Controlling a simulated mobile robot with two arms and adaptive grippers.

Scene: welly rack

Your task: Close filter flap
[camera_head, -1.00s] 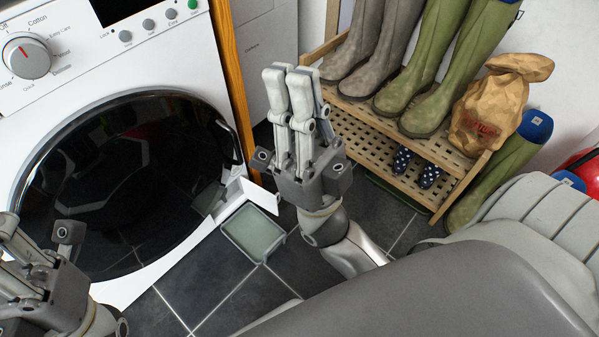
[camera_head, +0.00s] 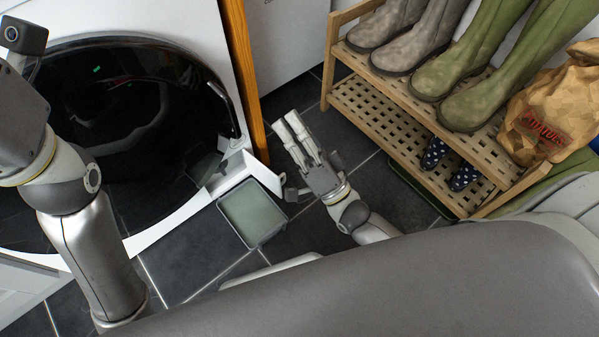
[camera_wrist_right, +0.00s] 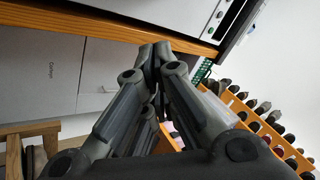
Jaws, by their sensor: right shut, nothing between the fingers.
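The white filter flap (camera_head: 232,172) stands open at the lower right corner of the white washing machine (camera_head: 190,22). A shallow grey-green tray (camera_head: 280,228) sits on the floor just below it. My right gripper (camera_head: 287,121) is to the right of the flap, low over the floor and apart from it. Its fingers are together and empty, pointing up and left in the head view. The fingertips also meet in the right wrist view (camera_wrist_right: 155,52), where the flap does not show. My left gripper (camera_head: 22,85) is at the left edge, partly cut off, in front of the machine's round door (camera_head: 130,110).
An orange wooden post (camera_head: 245,85) stands beside the machine, close to the flap. A wooden rack (camera_head: 365,110) with grey and green wellies and a brown paper bag (camera_head: 550,110) stands at the right. Dark floor tiles (camera_head: 300,95) are clear between post and rack.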

